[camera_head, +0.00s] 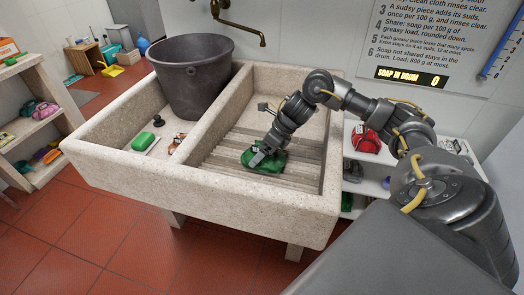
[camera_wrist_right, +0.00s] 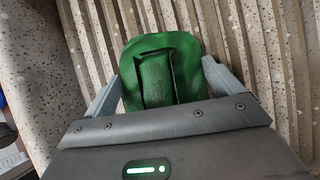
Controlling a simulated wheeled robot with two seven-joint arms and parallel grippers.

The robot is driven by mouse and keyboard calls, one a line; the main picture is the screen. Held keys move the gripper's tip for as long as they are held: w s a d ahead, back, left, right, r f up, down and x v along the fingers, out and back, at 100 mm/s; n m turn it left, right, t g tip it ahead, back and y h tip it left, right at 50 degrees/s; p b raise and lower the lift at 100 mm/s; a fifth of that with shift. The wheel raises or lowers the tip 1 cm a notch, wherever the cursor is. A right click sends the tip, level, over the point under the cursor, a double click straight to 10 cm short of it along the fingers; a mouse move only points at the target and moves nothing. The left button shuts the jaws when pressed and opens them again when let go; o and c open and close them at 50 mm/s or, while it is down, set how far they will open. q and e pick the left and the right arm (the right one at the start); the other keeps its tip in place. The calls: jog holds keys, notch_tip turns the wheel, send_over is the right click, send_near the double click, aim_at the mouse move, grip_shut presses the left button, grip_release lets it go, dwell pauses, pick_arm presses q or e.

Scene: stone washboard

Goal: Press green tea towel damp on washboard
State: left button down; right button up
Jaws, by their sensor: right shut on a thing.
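The green tea towel (camera_head: 275,160) is a bunched, folded bundle on the ribbed washboard (camera_head: 225,167) in the right basin of the stone sink. My right gripper (camera_head: 260,157) reaches down over it from the right and is shut on the towel. In the right wrist view the towel (camera_wrist_right: 162,70) sits between the two fingers (camera_wrist_right: 162,85), with the washboard ribs (camera_wrist_right: 215,35) behind it. The towel's underside is hidden, so I cannot tell how firmly it touches the ribs. My left gripper is not in view.
A dark bucket (camera_head: 192,80) stands in the left basin. A green soap bar (camera_head: 143,141), a black stopper (camera_head: 158,120) and a small brown item (camera_head: 176,145) lie near it. The stone divider (camera_head: 212,112) separates the basins. A brass tap (camera_head: 240,33) hangs above.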

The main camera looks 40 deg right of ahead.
jog(key=shift+a+f+b, duration=0.1)
jog(key=shift+f+b, duration=0.45)
jog(key=shift+f, duration=0.1)
jog(key=shift+s+f, duration=0.25)
dwell(2.2)
jog(key=shift+b, duration=0.5)
dwell(4.4)
